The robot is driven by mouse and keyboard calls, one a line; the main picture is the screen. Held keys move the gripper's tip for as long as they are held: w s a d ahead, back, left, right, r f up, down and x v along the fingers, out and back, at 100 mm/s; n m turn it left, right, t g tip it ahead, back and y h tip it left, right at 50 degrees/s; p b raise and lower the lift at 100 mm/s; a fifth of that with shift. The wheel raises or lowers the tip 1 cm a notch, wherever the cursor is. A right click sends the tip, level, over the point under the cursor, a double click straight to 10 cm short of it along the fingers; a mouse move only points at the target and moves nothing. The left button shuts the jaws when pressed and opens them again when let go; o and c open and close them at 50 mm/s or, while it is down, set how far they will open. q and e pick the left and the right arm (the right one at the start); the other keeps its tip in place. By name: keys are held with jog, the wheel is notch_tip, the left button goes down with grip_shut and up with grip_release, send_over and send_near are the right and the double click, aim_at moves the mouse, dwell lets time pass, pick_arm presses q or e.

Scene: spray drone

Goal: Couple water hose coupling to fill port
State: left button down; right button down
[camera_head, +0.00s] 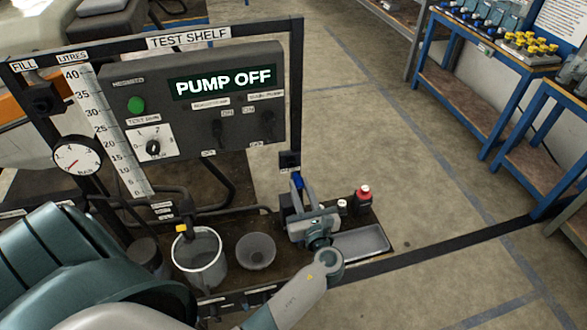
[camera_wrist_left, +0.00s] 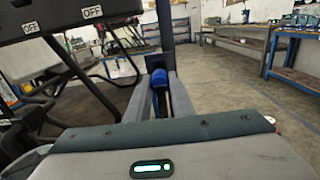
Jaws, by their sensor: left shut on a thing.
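My left gripper (camera_head: 297,182) is shut on a blue piece, which I take to be the water hose coupling (camera_head: 299,181). It sits just below a small black block on the right post of the test shelf. In the left wrist view the blue coupling (camera_wrist_left: 159,77) stands between the two grey fingers, close under the black block (camera_wrist_left: 156,62); whether they touch I cannot tell. A black fitting (camera_head: 42,99) hangs under the FILL label at the far left; whether it is the fill port is unclear. My right gripper is not in view.
The test shelf panel (camera_head: 195,97) reads PUMP OFF. The floor to the right is clear up to blue-framed benches (camera_head: 478,90).

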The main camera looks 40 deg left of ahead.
pick_arm(q)
jog(key=shift+s+d, duration=0.25)
jog(key=shift+r, duration=0.1)
dwell(0.3)
jog(key=shift+r+t, duration=0.1)
jog(key=shift+t, duration=0.2)
jog(key=shift+s+d+r+m+t+h+b, duration=0.15)
jog(key=shift+s+r+m+t+h+b, duration=0.05)
jog(key=shift+r+m+t+h+b, duration=0.55)
jog(key=s+d+r+m+t+h+b, duration=0.2)
jog(key=s+d+r+m+h+b, duration=0.1)
jog(key=s+d+m+h, duration=0.1)
jog(key=s+d+r+m+t+h+b, duration=0.2)
jog(key=s+d+r+m+h, duration=0.1)
jog(key=s+d+h, duration=0.3)
jog(key=shift+d+m+h+b, duration=0.4)
jog(key=shift+d+m+h, duration=0.25)
jog(key=shift+d+h, duration=0.5)
jog(key=shift+a, duration=0.15)
